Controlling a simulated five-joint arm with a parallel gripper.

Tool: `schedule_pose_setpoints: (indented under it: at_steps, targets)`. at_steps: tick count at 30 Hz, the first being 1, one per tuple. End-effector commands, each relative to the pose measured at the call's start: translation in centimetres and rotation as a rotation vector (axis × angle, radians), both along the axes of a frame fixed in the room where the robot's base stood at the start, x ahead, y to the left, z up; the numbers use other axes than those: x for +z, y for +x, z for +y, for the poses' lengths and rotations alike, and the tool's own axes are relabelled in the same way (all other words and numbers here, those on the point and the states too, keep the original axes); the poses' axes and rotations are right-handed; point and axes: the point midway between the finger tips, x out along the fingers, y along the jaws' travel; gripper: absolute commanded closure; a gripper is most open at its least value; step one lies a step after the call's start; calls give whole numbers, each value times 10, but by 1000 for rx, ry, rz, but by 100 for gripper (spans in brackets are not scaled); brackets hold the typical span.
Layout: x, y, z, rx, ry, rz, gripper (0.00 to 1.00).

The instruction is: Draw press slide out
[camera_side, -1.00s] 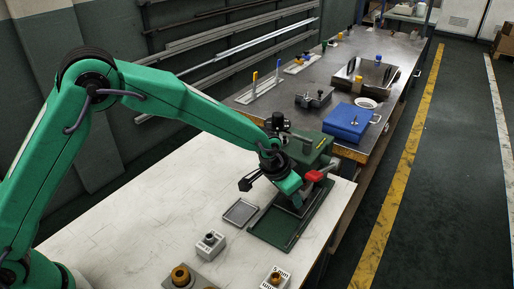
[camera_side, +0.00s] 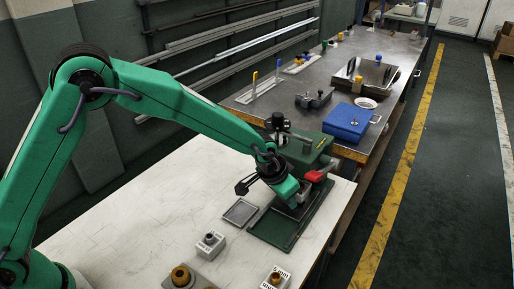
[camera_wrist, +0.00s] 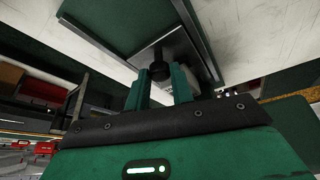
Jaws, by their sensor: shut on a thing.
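The green press (camera_side: 306,150) stands at the right end of the white table, with a red part (camera_side: 314,177) at its front. The metal slide (camera_side: 303,190) lies low in front of the press, on a dark green base (camera_side: 272,230). My gripper (camera_side: 291,191) is at the slide, pointing down, and hides part of it. In the wrist view my gripper's two green fingers (camera_wrist: 160,88) are shut on the slide's black knob (camera_wrist: 158,69). The slide's grey metal plate (camera_wrist: 196,42) shows beyond the knob. How far the slide is out cannot be told.
A flat grey tray (camera_side: 240,212) lies left of the base. A grey block with a dark top (camera_side: 208,243), a brass-ringed fixture (camera_side: 181,276) and a labelled block (camera_side: 275,279) stand nearer. The left of the white table (camera_side: 140,210) is clear.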

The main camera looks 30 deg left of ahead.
Motion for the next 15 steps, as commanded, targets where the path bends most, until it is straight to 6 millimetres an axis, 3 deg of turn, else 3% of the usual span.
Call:
schedule_pose_setpoints:
  at_steps: [15]
  targets:
    - [1,-73,-4,-16,-20,10,100]
